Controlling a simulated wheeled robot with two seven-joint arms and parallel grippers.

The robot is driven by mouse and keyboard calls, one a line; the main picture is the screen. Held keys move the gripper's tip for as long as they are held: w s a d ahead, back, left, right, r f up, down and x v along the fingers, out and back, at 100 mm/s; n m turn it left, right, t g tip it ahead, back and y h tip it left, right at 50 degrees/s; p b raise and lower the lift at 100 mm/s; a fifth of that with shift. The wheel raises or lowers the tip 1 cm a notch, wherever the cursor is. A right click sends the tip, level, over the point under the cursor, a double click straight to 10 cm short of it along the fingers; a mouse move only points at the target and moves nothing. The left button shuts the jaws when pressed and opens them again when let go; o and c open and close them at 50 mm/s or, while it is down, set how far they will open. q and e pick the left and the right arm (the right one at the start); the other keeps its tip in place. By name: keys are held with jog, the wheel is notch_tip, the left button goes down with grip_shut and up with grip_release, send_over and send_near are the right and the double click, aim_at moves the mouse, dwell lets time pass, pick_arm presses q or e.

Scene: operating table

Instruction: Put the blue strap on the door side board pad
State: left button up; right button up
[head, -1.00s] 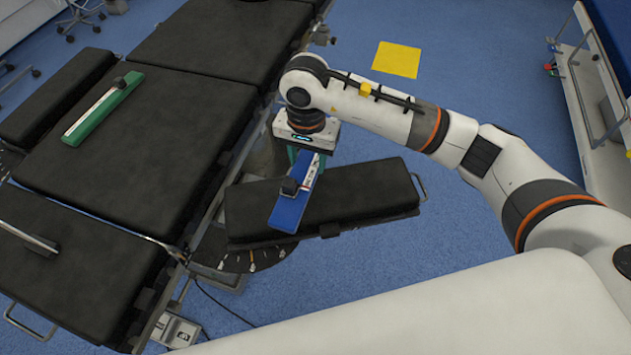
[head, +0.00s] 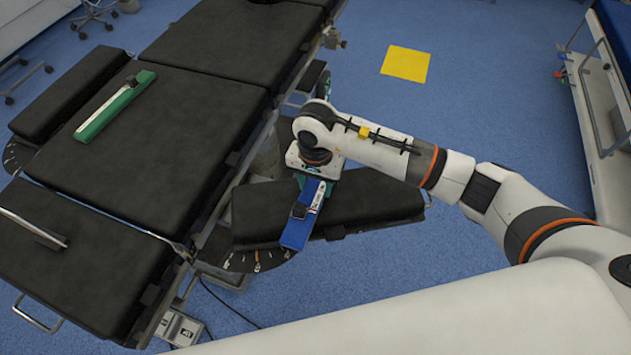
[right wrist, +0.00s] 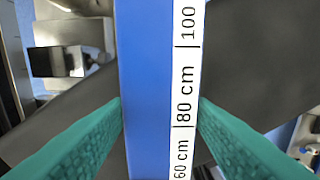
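The blue strap (head: 296,232) with a white printed scale lies over the narrow black board pad (head: 378,197) that juts out right of the operating table. My right gripper (head: 312,178) is above the strap's far end, pointing down, its fingers mostly hidden by the wrist. In the right wrist view, its green fingers (right wrist: 160,105) meet both edges of the strap (right wrist: 145,60), shut on it. The dark pad shows beneath. I cannot tell whether the strap touches the pad. My left gripper is not in view.
The operating table (head: 195,115) fills the left. A green strap (head: 112,112) lies on it, and a grey bar (head: 32,226) is at its near left. A trolley (head: 600,130) stands at the right. Blue floor with a yellow square (head: 405,63) is clear behind my arm.

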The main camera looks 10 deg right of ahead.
aim_at(315, 187)
jog(key=o, duration=0.4)
jog(key=shift+r+p, duration=0.3)
notch_tip(315, 187, up, 12)
jog(key=shift+f+b, duration=0.15)
jog(key=shift+b, duration=0.9)
